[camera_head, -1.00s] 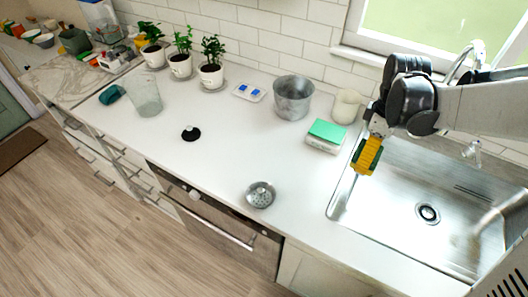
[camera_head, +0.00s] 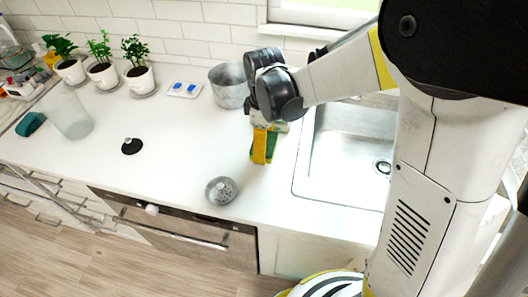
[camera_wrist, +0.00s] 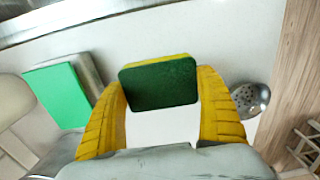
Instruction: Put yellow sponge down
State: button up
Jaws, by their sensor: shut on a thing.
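The yellow sponge with a dark green face (camera_wrist: 158,84) is held between the two yellow fingers of my gripper (camera_wrist: 165,100) in the wrist view. In the head view the sponge (camera_head: 271,148) hangs below my gripper (camera_head: 262,134), over the white counter (camera_head: 180,165) just left of the sink. The fingers press on its two ends. I cannot tell from these views whether its lower edge touches the counter.
The sink (camera_head: 345,150) is to the right. A metal strainer (camera_head: 221,190) lies near the counter's front edge. A metal pot (camera_head: 229,87) stands behind. A green sponge on a box (camera_wrist: 58,96) is beside my gripper. Counter to the left, around a black stopper (camera_head: 131,146), is clear.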

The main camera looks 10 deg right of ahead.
jog(key=shift+f+b, duration=0.5)
jog(key=shift+f, duration=1.05)
jog(key=shift+f, duration=0.1)
jog(key=o, duration=1.1)
jog(key=shift+o, duration=0.2)
notch_tip(320, 180, up, 11)
jog(key=p, duration=0.4)
jog(key=shift+d+r, duration=0.1)
jog(key=shift+r, duration=0.7)
jog(key=s+d+r+m+t, duration=0.3)
jog(key=s+d+m, duration=0.2)
jog(key=s+m, duration=0.1)
jog(key=s+d+r+m+t, duration=0.3)
jog(key=s+d+m+t, duration=0.1)
jog(key=s+m, duration=0.3)
jog(key=shift+s+d+r+m, duration=0.2)
jog(key=shift+s+d+m, duration=0.1)
jog(key=shift+s+d, duration=0.15)
